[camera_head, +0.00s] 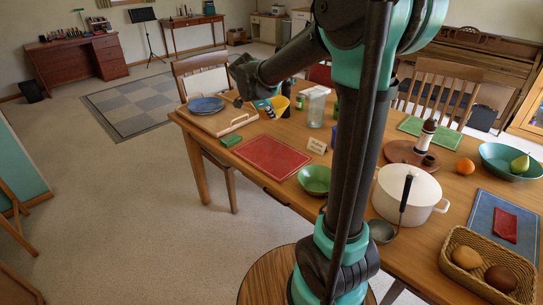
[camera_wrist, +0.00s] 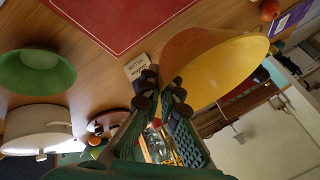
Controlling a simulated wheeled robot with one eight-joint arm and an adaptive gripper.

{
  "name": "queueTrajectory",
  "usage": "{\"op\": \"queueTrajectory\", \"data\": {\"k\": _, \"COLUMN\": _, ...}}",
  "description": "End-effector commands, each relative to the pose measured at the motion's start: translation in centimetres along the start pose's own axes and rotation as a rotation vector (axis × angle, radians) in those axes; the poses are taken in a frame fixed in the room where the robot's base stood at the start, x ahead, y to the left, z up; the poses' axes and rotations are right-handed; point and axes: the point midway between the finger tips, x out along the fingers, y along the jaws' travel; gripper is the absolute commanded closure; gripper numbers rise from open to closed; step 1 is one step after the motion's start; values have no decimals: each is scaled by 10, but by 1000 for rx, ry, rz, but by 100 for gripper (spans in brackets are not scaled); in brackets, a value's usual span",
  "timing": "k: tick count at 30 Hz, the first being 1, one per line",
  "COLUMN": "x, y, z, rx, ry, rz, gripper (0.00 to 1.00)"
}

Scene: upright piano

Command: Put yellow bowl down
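The yellow bowl (camera_head: 280,104) is at the far part of the wooden table, partly hidden by my gripper (camera_head: 265,106). In the wrist view the bowl (camera_wrist: 222,68) is large and close, and its wall is at my fingertips (camera_wrist: 163,95). The fingers appear closed on the bowl's edge. In the head view the bowl looks tilted. Whether its base touches the table I cannot tell.
A wooden tray (camera_head: 222,124) with blue plates (camera_head: 206,105) lies left of the bowl. A clear pitcher (camera_head: 316,107) stands to its right. A red mat (camera_head: 271,157), a small card (camera_head: 317,145) and a green bowl (camera_head: 314,180) are nearer. A white pot (camera_head: 408,194) stands further right.

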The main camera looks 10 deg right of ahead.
Motion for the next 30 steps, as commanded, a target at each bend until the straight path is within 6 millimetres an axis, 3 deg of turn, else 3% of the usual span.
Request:
{"op": "queueTrajectory", "data": {"k": 3, "x": -11, "y": -5, "z": -2, "rx": 63, "ry": 37, "rz": 26, "gripper": 100}}
{"op": "queueTrajectory", "data": {"k": 7, "x": -6, "y": -2, "z": 0, "rx": 90, "ry": 52, "rz": 37, "gripper": 100}}
{"op": "queueTrajectory", "data": {"k": 24, "x": 99, "y": 60, "z": 45, "rx": 90, "ry": 51, "rz": 37, "gripper": 100}}
{"op": "queueTrajectory", "data": {"k": 30, "x": 116, "y": 70, "z": 52, "rx": 89, "ry": 51, "rz": 37, "gripper": 100}}
